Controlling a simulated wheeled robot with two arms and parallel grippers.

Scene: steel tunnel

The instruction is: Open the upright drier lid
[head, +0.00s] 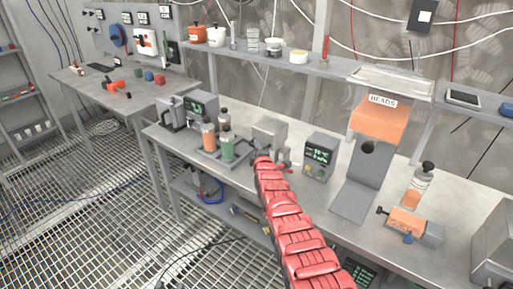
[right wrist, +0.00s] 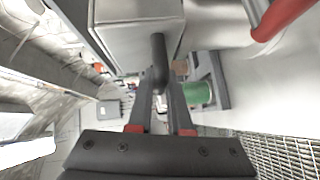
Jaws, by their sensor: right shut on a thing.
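A small grey metal box (head: 270,130), which looks like the drier, stands on the bench in the middle of the head view. In the right wrist view the grey box (right wrist: 135,40) fills the upper part, with a black handle (right wrist: 158,58) sticking out from it. My right gripper (right wrist: 161,88) is shut on this handle. In the head view the right gripper (head: 266,163) is at the near side of the box, at the end of my red arm. The lid shows no clear gap, and the box's inside is hidden. My left gripper is not in view.
A tray (head: 207,155) with orange and green bottles stands left of the box. A grey display unit (head: 319,156) stands to its right, then the BEADS dispenser (head: 377,120). A red-ended rod (right wrist: 275,18) is close by in the right wrist view. A shelf (head: 310,63) runs above.

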